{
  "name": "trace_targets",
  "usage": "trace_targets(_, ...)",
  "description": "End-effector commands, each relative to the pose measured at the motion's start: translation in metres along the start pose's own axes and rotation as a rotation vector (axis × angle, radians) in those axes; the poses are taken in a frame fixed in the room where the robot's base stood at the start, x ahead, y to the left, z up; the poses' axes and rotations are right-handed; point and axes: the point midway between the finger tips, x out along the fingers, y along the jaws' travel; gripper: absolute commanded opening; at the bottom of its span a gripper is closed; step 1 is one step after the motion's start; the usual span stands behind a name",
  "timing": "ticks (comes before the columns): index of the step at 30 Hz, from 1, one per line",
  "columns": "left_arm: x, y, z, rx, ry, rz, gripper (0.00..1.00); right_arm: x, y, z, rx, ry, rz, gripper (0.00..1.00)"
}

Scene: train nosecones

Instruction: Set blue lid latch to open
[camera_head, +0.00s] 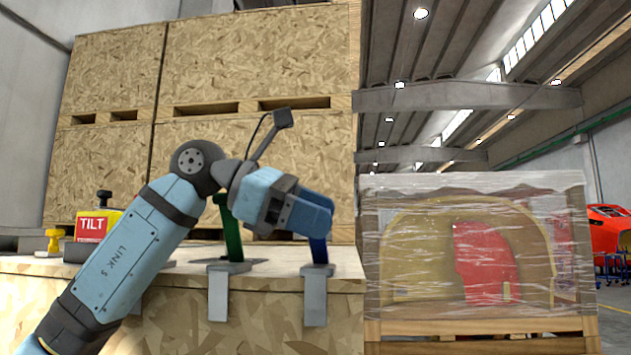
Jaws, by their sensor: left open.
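The blue lid latch (319,251) stands at the front edge of a wooden crate, on a grey metal bracket (315,297). Only its lower part shows; its upper part is hidden behind my left gripper. My left gripper (314,214) is open and sits at the top of the blue latch, pointing right. I cannot tell whether it touches the latch or has it between the fingers. A green latch (232,232) stands upright to the left on its own bracket, partly behind my left arm. My right gripper is not in view.
The crate's top (275,284) carries the latches. A TILT box (93,225) and a yellow knob (54,240) are at left. Large board crates (260,60) rise behind. A wrapped crate with a red part (485,260) stands at right, beyond the latch crate.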

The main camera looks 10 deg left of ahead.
Motion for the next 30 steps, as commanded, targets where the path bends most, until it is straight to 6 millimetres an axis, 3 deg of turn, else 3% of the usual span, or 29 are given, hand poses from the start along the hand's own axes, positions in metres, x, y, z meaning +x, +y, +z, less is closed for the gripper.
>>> trace_targets(8, -0.007, 0.006, 0.016, 0.002, -0.002, 0.002, 0.47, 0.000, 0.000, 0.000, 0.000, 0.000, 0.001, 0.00)
trace_targets(24, -0.053, 0.051, 0.129, 0.001, 0.000, 0.001, 0.47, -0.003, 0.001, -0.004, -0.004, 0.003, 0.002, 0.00)
trace_targets(30, -0.066, 0.065, 0.159, 0.000, 0.000, 0.000, 0.47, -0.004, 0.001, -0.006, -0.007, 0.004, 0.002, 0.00)
